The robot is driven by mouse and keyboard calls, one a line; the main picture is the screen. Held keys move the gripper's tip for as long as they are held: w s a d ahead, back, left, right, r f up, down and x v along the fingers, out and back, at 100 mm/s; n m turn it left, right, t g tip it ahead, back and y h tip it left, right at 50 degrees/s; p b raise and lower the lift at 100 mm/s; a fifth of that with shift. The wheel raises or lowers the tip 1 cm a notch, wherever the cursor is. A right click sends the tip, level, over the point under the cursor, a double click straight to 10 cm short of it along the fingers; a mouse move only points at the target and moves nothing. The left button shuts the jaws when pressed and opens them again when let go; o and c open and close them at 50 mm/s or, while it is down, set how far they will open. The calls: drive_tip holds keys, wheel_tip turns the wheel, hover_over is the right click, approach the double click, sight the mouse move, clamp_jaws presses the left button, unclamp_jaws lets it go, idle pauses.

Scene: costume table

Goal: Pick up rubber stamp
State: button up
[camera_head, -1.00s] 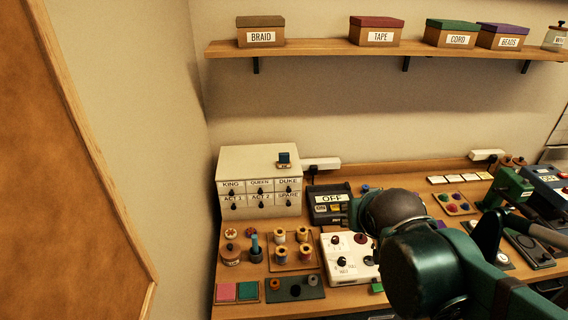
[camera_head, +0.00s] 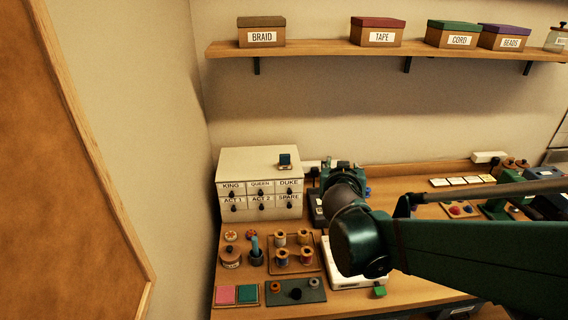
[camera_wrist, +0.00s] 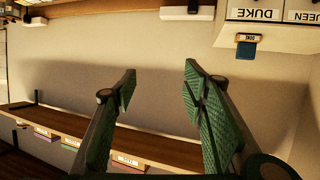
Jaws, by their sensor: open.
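A small dark blue block (camera_head: 285,161) with a pale label stands on top of the white drawer cabinet (camera_head: 245,160), near its right end. It may be the rubber stamp; its shape is too small to be sure. In the wrist view the block (camera_wrist: 246,48) shows upside down at upper right, outside my fingers. My gripper (camera_head: 341,165) is right of the cabinet, apart from the block. In the wrist view my gripper (camera_wrist: 160,78) is open, with only wall between its fingers.
A shelf with labelled boxes (camera_head: 262,32) runs along the wall above. Thread spools (camera_head: 281,256), ink-pad-like squares (camera_head: 226,294) and a grey tray (camera_head: 280,296) lie in front of the cabinet. A white power strip (camera_wrist: 187,13) is behind my gripper. The cabinet top is otherwise clear.

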drive_tip(key=w+a+f+t+y+b, duration=0.1)
drive_tip(key=w+a+f+t, duration=0.15)
drive_tip(key=w+a, duration=0.5)
drive_tip(key=n+t+y+b, duration=0.1)
drive_tip(key=n+t+y, duration=0.1)
drive_tip(key=n+y, duration=0.1)
approach(285, 157)
drive_tip(key=w, duration=0.3)
drive_tip(key=shift+w, duration=0.1)
drive_tip(key=shift+w+d, duration=0.1)
drive_tip(key=shift+w, duration=1.2)
drive_tip(key=shift+w, duration=2.6)
drive_tip(key=c, duration=1)
